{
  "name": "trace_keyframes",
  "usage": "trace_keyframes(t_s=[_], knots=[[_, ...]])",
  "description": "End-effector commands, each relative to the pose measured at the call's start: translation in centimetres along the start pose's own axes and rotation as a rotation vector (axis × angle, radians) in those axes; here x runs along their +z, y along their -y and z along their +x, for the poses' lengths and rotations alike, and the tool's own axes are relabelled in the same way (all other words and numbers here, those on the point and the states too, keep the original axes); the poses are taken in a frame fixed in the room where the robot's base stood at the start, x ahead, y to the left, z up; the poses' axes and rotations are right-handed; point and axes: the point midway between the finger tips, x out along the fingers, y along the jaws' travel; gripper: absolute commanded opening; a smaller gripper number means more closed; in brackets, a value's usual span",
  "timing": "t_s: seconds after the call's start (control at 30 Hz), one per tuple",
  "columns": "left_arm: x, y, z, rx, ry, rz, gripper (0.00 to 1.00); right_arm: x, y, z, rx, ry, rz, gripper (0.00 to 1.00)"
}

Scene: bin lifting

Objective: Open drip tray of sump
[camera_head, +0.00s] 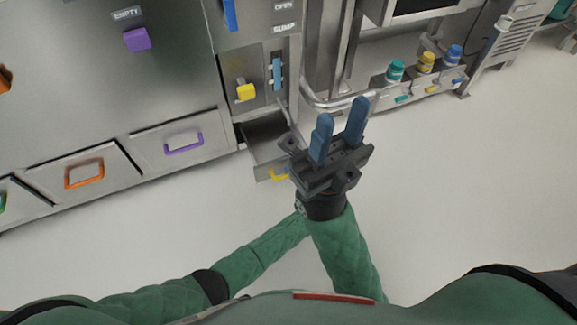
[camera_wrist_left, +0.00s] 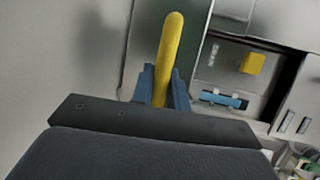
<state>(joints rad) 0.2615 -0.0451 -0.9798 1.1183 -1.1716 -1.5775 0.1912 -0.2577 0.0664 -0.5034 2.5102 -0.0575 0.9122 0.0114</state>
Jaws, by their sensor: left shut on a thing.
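The sump's drip tray (camera_head: 259,147) is a grey metal drawer at the foot of the sump cabinet, standing pulled out from the front in the head view. Its yellow handle (camera_head: 279,175) is partly hidden behind my grippers. In the left wrist view my left gripper (camera_wrist_left: 162,86) is shut on the yellow handle (camera_wrist_left: 171,45), with a blue finger on each side. In the head view my left gripper is mostly hidden behind my right one. My right gripper (camera_head: 339,126) has its blue fingers apart, empty, above and right of the tray.
A yellow knob (camera_head: 245,91) and a blue handle (camera_head: 277,73) are on the sump front above the tray. Closed drawers with a purple handle (camera_head: 184,143) and an orange handle (camera_head: 84,175) lie left. A metal pipe (camera_head: 335,103) runs right of the tray. The floor (camera_head: 470,180) is clear.

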Motion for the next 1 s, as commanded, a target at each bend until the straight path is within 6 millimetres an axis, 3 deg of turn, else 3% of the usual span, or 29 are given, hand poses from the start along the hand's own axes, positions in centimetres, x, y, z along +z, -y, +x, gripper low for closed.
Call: trace_keyframes(t_s=[0.3, 0.33, 0.43, 0.77, 1.0], knots=[[0.0, -0.1, -0.1, 0.001, 0.0, 0.0, 0.0, 0.0, 0.0, 0.0, 0.002, -0.003, 0.0, 0.36], [0.0, -0.1, -0.1, 0.001, -0.001, 0.0, 0.18, 0.0, 0.0, 0.0, 0.002, -0.002, 0.0, 0.36], [0.0, -0.1, -0.1, 0.0, 0.0, 0.0, 0.38, 0.0, 0.0, 0.0, 0.002, -0.002, -0.001, 0.36], [0.0, 0.0, -0.2, 0.0, 0.0, 0.0, 0.38, 0.0, 0.0, 0.1, 0.002, -0.001, -0.001, 0.36], [0.1, 0.0, -2.0, 0.001, -0.002, 0.001, 0.38, -0.1, -0.1, 0.6, 0.007, -0.006, 0.003, 0.36]])
